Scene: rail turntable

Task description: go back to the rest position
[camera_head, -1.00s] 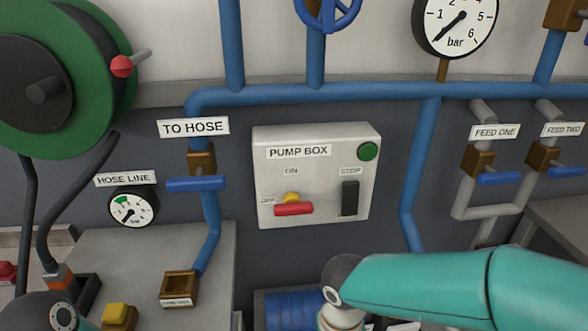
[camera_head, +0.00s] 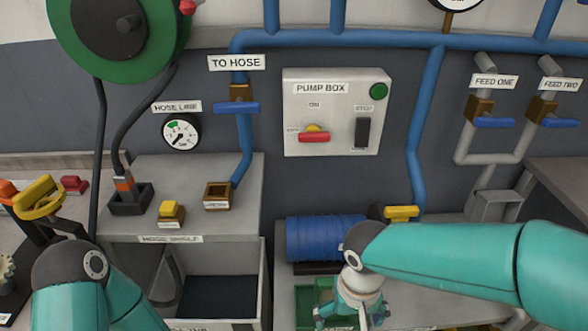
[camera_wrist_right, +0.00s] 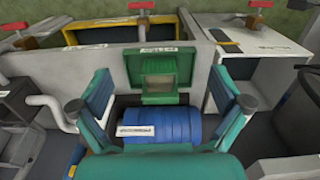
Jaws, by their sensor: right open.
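My right gripper (camera_head: 352,312) hangs at the bottom of the head view, pointing down, below my teal right arm. Its fingers are wide apart with nothing held between them. In the right wrist view the two teal fingers (camera_wrist_right: 160,105) stand at either side of a blue ribbed cylinder (camera_wrist_right: 160,128) and a green box (camera_wrist_right: 158,72); I cannot tell how far away these are.
The grey pump box (camera_head: 334,112) is on the wall behind. The blue cylinder (camera_head: 322,232) lies behind the right gripper. The hose shelf (camera_head: 215,165) stands at left, with an open bin (camera_head: 262,305) below. A blue pipe (camera_head: 415,150) runs down at right.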

